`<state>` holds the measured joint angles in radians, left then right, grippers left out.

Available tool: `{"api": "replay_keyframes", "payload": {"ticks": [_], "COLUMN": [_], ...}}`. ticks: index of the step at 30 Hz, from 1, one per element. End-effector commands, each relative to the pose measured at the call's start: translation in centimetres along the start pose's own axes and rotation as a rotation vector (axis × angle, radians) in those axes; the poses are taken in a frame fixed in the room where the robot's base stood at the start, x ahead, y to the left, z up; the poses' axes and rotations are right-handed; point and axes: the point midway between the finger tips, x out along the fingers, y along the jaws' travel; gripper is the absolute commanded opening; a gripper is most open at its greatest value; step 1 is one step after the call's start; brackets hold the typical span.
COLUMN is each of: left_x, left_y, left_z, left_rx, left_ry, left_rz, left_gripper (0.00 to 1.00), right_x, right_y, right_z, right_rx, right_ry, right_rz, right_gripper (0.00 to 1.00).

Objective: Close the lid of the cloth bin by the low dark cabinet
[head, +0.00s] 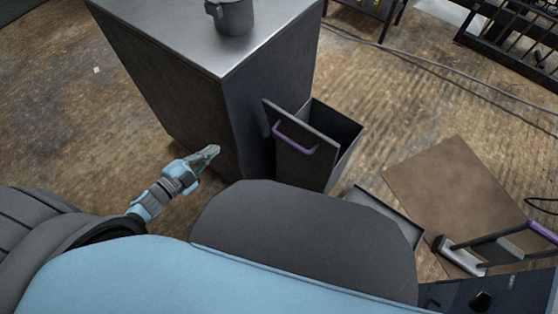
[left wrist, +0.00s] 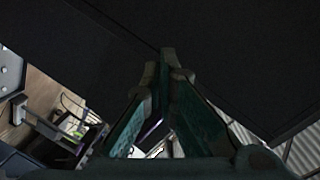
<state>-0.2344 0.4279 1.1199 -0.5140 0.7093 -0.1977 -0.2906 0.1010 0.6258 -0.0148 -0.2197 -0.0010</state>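No cloth bin or lid can be made out for certain. My left gripper (head: 212,152) is low beside the cabinet's near corner, with nothing visible in it. In the left wrist view its fingers (left wrist: 161,62) come together at the tips before a large dark surface. My right gripper is out of view.
A grey pot (head: 235,15) stands on the cabinet. A brown flat panel (head: 450,200) lies on the floor at right. A grey open tray or box (head: 385,210) is partly hidden by my body. A dark unit (head: 500,292) with a bar handle fills the lower right.

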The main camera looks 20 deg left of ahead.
Motion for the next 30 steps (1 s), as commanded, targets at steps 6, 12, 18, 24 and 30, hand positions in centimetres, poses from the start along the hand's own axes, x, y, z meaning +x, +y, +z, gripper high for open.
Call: {"api": "replay_keyframes", "payload": {"ticks": [6, 12, 18, 24, 30], "left_x": [-2.0, -1.4, 1.5, 4.7, 7.4], "left_y": [1.1, 1.3, 2.6, 3.7, 3.4], "left_z": [-10.6, -13.0, -15.8, -18.4, -18.4], "left_rx": [0.596, 0.629, 0.626, 0.625, 0.624], "left_ry": [0.767, 0.824, 0.821, 0.818, 0.817], "left_rz": [0.071, 0.079, 0.076, 0.076, 0.08], "left_gripper": [0.0, 0.0, 0.0, 0.0, 0.0], "right_x": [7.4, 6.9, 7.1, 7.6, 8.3], "right_y": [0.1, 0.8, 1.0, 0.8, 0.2], "right_z": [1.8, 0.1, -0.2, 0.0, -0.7], "right_rx": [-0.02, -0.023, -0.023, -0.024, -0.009], "right_ry": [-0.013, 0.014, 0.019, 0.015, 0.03], "right_rz": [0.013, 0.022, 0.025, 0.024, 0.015], "right_gripper": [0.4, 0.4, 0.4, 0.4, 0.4]}}
